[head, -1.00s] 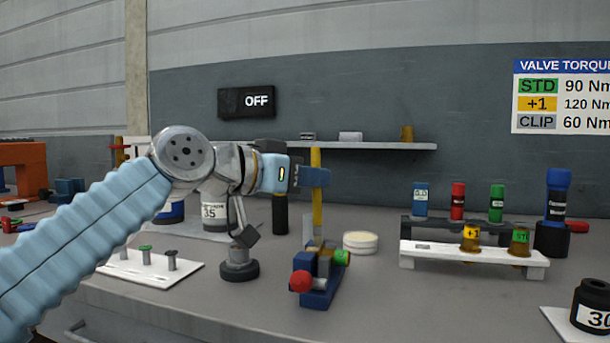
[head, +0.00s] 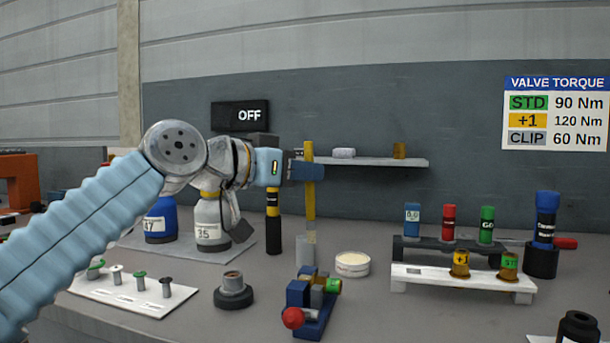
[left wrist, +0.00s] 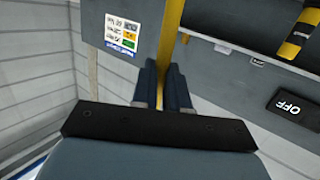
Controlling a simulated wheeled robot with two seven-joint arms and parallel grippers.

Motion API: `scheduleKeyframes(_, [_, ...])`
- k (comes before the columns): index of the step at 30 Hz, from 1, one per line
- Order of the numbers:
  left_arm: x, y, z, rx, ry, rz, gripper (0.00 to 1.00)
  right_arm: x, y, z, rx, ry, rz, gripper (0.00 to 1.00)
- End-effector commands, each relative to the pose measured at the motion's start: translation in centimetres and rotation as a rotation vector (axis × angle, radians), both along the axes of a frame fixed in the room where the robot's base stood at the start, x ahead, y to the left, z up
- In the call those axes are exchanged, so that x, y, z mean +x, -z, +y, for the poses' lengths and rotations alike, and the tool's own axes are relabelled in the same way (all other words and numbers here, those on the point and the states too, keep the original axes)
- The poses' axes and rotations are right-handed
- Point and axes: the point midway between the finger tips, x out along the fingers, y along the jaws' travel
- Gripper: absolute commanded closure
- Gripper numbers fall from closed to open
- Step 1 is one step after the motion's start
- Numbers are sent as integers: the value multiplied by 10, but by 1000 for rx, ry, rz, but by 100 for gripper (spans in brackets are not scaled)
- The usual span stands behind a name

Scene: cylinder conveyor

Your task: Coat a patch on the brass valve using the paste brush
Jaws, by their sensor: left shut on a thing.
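My left gripper (head: 308,172) is shut on the yellow handle of the paste brush (head: 310,210), held upright. The brush's pale grey lower end hangs just behind the vise and left of the paste tin, with no clear contact on either. In the left wrist view the fingers (left wrist: 163,88) close around the yellow handle (left wrist: 170,45). The brass valve (head: 318,296) with a green band lies in a blue vise with a red knob (head: 293,318), partly hidden by the jaws. A round white tin of pale paste (head: 352,264) stands right of the brush. My right gripper is out of view.
A white rack (head: 465,281) with two brass valves stands at right, before a dark rack of coloured bottles (head: 450,247). A black ring-shaped part (head: 233,291) and a white tray of pins (head: 120,298) lie left of the vise. A shelf (head: 375,161) is on the wall behind.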

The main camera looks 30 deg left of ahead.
Motion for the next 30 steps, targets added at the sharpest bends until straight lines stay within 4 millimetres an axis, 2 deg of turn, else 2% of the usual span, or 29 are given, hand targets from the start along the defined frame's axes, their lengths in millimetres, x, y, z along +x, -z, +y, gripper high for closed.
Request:
scheduleKeyframes(1, [-1, -10, 0, 0, 0, -1, 100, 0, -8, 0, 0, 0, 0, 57])
scheduleKeyframes(2, [-2, -11, 0, 0, 0, -1, 100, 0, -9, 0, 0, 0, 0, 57])
scheduleKeyframes(14, [-3, -14, -1, 0, 0, -1, 100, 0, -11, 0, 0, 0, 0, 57])
scheduleKeyframes(22, [-9, -39, -2, 0, 0, 0, 100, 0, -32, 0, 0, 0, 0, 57])
scheduleKeyframes(30, [-10, -39, -2, 0, 0, 0, 100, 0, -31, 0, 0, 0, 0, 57])
